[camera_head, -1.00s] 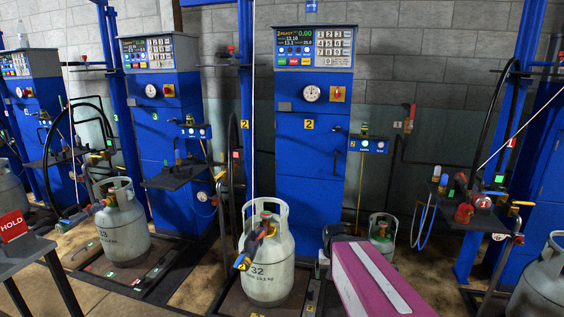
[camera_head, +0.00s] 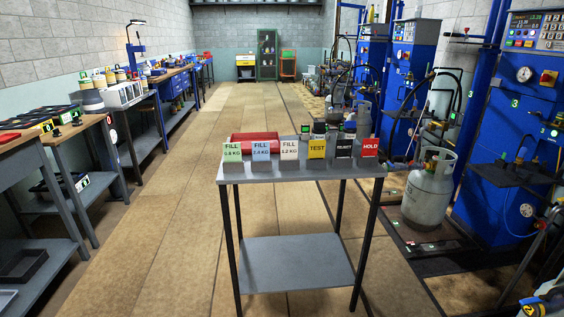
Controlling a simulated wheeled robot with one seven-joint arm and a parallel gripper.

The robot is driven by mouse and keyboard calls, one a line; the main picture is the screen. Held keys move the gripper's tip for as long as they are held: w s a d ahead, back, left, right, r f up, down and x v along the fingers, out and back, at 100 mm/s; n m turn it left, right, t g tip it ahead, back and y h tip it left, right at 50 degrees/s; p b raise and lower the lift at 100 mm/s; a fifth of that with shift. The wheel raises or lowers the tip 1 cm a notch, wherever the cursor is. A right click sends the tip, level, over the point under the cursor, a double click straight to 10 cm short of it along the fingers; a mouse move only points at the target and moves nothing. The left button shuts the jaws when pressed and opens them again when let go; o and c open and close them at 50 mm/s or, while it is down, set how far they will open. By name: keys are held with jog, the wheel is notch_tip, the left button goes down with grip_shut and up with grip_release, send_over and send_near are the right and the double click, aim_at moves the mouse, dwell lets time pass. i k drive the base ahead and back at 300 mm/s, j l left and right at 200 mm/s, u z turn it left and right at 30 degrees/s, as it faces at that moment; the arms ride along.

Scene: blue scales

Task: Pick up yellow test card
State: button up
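The yellow test card (camera_head: 316,147) stands upright on a grey table (camera_head: 300,276) in the middle of the view, marked "TEST". It is in a row of cards along the table's front edge. A white "FILL 1.2 KG" card (camera_head: 289,150) is just left of it, and a black card (camera_head: 344,146) is just right. My gripper is not in this view.
Also in the row are a green card (camera_head: 232,152), a blue card (camera_head: 261,150) and a red HOLD card (camera_head: 369,147). A red case (camera_head: 254,139) lies behind them. A gas cylinder (camera_head: 428,190) stands right. Workbenches line the left; the floor aisle (camera_head: 235,108) between is clear.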

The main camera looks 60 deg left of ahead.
aim_at(316, 148)
jog(key=u, duration=1.95)
